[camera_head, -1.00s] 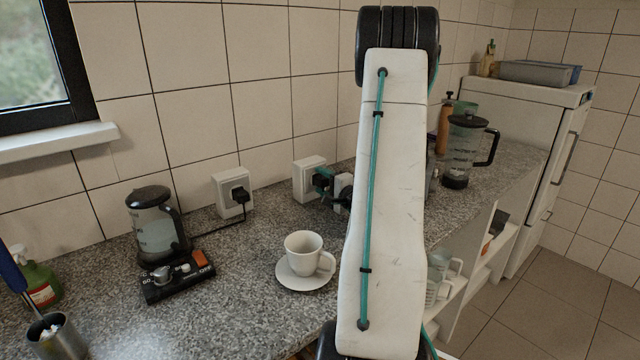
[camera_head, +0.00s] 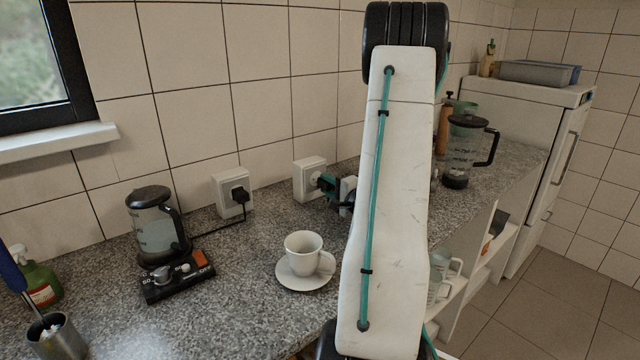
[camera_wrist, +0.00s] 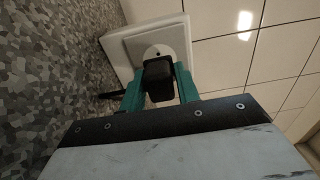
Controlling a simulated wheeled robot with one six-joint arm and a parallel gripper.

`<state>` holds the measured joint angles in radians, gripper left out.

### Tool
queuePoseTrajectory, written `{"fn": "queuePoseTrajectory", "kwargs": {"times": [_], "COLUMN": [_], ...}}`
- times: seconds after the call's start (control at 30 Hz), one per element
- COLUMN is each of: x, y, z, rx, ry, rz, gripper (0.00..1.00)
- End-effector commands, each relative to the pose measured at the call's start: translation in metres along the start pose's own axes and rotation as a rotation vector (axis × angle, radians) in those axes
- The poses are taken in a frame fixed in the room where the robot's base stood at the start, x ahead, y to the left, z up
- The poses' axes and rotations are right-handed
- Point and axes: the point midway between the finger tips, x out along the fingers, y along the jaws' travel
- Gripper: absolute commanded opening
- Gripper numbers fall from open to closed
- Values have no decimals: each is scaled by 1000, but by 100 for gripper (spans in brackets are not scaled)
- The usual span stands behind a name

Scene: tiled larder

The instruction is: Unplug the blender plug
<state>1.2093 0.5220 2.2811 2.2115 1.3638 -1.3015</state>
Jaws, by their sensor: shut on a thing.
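A black plug (camera_wrist: 158,82) sits between the teal fingers of my gripper (camera_wrist: 158,88) in the wrist view, and the jaws are shut on it. Behind it is the white right-hand wall socket (camera_wrist: 115,45); its round face and a dark hole show above the plug, which looks drawn off the face. A dark cord (camera_wrist: 108,95) shows to the left. In the head view my gripper (camera_head: 328,184) is just right of that socket (camera_head: 305,180); the plug is mostly hidden there. A jug with a black lid (camera_head: 466,152) stands right of my arm. I cannot tell where the held plug's cord ends.
A second socket (camera_head: 226,205) at left holds another black plug (camera_head: 239,194), its cord running toward a black device with knobs (camera_head: 178,284) beside another lidded jug (camera_head: 155,232). A white cup (camera_head: 303,248) on a saucer (camera_head: 300,284) stands on the counter below my gripper.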

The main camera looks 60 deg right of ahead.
Motion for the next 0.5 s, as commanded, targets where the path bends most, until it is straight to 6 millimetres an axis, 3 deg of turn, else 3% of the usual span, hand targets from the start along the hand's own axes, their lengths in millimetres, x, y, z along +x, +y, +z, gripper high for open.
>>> {"fn": "queuePoseTrajectory", "kwargs": {"times": [0.5], "x": [-21], "y": [0], "z": [0], "rx": [0], "ry": [1], "rz": [1], "gripper": [0]}}
